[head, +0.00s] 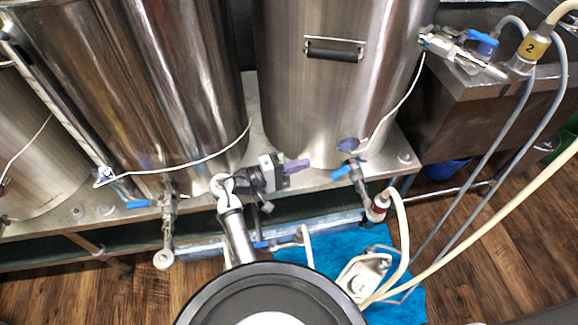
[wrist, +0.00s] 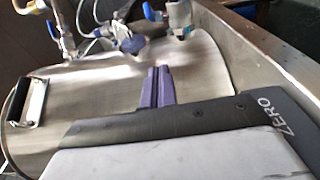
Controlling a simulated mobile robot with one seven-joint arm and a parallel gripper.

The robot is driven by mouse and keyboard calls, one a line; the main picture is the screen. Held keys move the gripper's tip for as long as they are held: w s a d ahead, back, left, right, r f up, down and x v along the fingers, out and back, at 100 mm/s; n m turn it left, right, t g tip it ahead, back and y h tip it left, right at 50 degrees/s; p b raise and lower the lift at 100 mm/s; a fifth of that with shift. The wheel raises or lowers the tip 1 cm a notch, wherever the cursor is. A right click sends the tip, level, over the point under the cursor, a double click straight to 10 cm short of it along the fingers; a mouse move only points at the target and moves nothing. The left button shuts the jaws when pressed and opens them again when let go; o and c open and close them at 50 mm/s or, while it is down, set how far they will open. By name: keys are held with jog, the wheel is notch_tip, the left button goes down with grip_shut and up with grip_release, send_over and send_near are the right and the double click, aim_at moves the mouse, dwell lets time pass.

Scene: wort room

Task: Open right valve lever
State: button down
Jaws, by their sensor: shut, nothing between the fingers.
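On the right steel kettle (head: 330,90), a low valve (head: 362,186) carries a blue lever (head: 340,172) pointing left. A higher valve on the same kettle (head: 455,50) has another blue lever (head: 482,37). My gripper (head: 304,166) has purple fingers, shut and empty. It is in front of the lower part of the right kettle, left of the low blue lever and apart from it in the picture. In the wrist view my shut fingers (wrist: 161,70) point toward the kettle wall (wrist: 205,75). Blue parts (wrist: 148,10) show beyond the fingertips, but which lever they belong to is unclear.
A middle kettle (head: 165,80) has its own low valve with a blue lever (head: 138,204). A thin white cable (head: 395,112) runs down the right kettle. Pale hoses (head: 480,225) cross the right side. A pump (head: 362,275) stands on a blue mat (head: 335,248). A steel sink (head: 480,85) is at right.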

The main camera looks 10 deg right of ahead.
aim_at(346, 170)
jog(key=s+d+p, duration=0.1)
jog(key=s+d, duration=0.1)
jog(key=d, duration=0.4)
jog(key=shift+s+p, duration=0.35)
jog(key=shift+s, duration=0.05)
jog(key=shift+s, duration=0.1)
jog(key=shift+s+n+t, duration=0.25)
jog(key=shift+n+t, duration=0.05)
jog(key=shift+t, duration=0.2)
